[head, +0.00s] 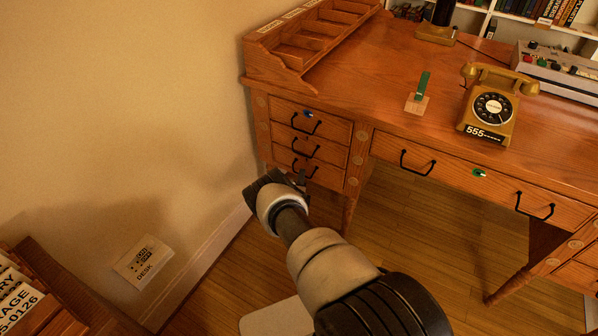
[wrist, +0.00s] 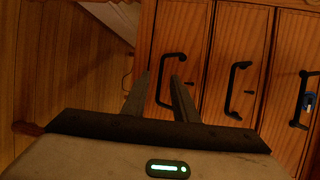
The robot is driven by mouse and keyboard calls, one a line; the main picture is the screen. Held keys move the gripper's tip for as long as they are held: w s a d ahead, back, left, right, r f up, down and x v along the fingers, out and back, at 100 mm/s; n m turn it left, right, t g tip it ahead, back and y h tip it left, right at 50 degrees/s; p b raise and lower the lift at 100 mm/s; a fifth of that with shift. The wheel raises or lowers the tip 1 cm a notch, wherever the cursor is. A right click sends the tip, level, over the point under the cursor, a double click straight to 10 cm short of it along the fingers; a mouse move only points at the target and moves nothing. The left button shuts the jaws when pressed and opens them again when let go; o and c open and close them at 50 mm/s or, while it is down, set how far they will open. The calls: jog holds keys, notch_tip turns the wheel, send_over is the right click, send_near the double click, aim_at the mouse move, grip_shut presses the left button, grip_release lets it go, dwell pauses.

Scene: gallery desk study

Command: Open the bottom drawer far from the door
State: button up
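The wooden desk has a left stack of three drawers, all looking shut, each with a black handle. Its bottom drawer (head: 328,177) is the lowest front, partly hidden by my gripper in the head view; it also shows as the leftmost front in the sideways wrist view (wrist: 185,30). Its black handle (wrist: 164,82) appears between my fingertips. My gripper (wrist: 161,76) is open, its two fingers apart on either side of the handle bar; I cannot tell whether they touch it. In the head view my gripper (head: 290,180) is at the bottom drawer's front.
The wall (head: 130,110) is close on the left, with a socket plate marked DESK (head: 143,262). The desk top holds a rotary telephone (head: 490,105) and a wooden organizer (head: 310,40). A wide centre drawer (head: 470,178) and right-hand drawers (head: 578,275) are shut. Floor is clear under the desk.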

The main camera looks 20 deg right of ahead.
jog(key=shift+w+d+f, duration=0.1)
jog(key=shift+w+d, duration=0.15)
jog(key=shift+w, duration=0.05)
grip_shut()
jog(key=shift+w, duration=0.1)
dwell(1.3)
